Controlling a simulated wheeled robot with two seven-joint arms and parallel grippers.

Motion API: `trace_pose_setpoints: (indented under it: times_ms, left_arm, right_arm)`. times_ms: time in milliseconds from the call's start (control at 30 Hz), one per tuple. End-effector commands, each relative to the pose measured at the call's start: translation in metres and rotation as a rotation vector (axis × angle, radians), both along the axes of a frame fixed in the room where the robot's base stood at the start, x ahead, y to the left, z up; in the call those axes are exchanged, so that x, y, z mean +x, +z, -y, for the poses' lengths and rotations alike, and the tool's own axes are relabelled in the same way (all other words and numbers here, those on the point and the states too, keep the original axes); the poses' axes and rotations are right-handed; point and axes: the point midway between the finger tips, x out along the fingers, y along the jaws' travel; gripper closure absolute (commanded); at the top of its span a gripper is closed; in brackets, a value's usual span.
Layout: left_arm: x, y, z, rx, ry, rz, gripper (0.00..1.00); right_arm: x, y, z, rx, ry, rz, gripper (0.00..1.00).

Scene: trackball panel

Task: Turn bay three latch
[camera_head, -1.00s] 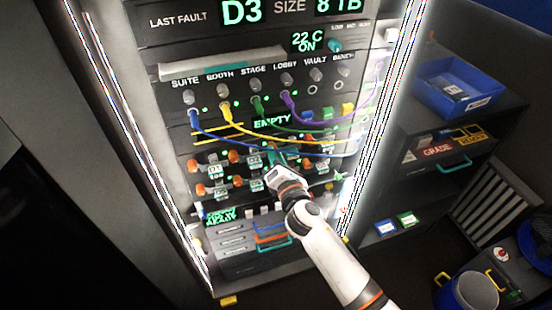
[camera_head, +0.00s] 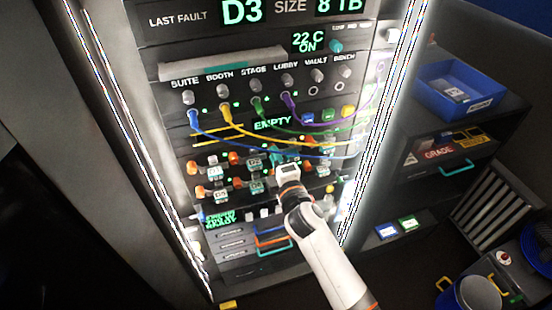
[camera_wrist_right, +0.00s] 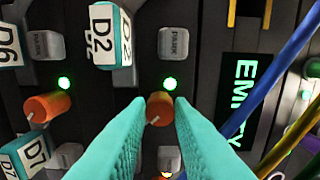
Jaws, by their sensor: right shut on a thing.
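My right gripper (camera_head: 279,156) reaches up to the bay rows of the rack. In the right wrist view its two teal fingers (camera_wrist_right: 158,110) are shut on an orange latch knob (camera_wrist_right: 160,110), one finger on each side. Another orange knob (camera_wrist_right: 46,107) is in the neighbouring row. My left gripper is not in view.
Blue, yellow, green and purple cables hang across the panel above the bays, near my gripper; a blue cable (camera_wrist_right: 275,75) shows in the wrist view. An EMPTY display (camera_head: 272,123) is above. A shelf with a blue bin (camera_head: 458,88) stands right.

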Motion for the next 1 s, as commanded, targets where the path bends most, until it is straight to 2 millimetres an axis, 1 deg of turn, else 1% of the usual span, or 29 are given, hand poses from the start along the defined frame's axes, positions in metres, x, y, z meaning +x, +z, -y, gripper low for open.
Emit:
trace_pose_setpoints:
  times_ms: [533,567,600,700,1000]
  left_arm:
    - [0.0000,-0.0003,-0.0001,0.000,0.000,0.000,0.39]
    - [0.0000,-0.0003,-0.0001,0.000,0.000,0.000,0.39]
    - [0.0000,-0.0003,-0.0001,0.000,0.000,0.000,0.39]
    - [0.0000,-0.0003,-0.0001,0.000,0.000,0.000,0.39]
    - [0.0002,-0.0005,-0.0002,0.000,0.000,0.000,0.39]
  right_arm:
    - [-0.0003,-0.0013,0.0000,0.027,0.000,-0.012,1.00]
    - [-0.0003,-0.0013,0.0000,0.026,0.000,-0.012,0.78]
    - [-0.0003,-0.0013,0.0000,0.026,0.000,-0.012,0.72]
    - [-0.0002,-0.0010,0.0001,0.025,0.000,-0.010,0.58]
    - [-0.0016,-0.0007,0.0008,0.024,0.000,-0.009,0.58]
